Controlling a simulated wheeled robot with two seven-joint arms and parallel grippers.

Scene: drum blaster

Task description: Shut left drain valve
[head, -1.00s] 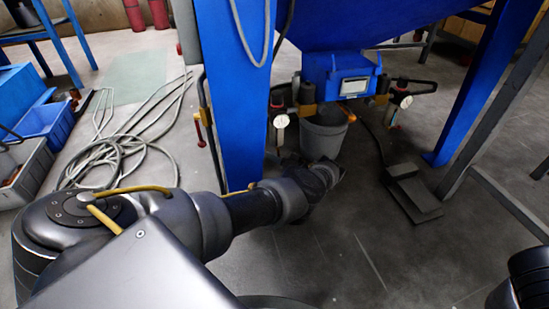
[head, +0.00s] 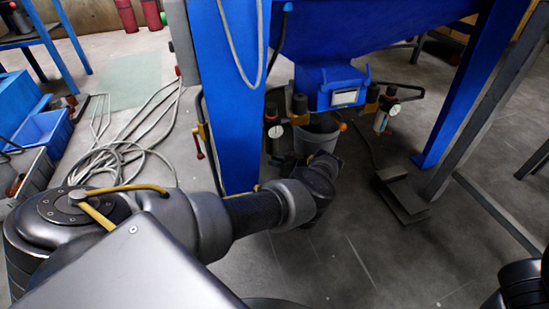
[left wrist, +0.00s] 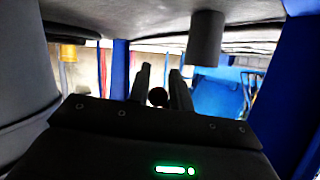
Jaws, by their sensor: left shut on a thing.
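My left gripper (head: 325,165) is at the end of the left arm, under the blue hopper and in front of the grey bucket (head: 314,141). Its fingers are hard to make out in the head view. In the left wrist view, the two fingers (left wrist: 160,84) are close together, with a dark round thing (left wrist: 158,97) between them. I cannot tell whether it is part of the left drain valve. An orange ball (head: 342,126) shows at the bucket's right rim. The drain valve's handle is not clear. My right gripper is out of view.
The blue hopper outlet (head: 325,78) is above the bucket. A blue post (head: 228,110) stands close to my left arm. A dark foot pedal (head: 403,196) and coiled hose (head: 118,155) lie on the floor.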

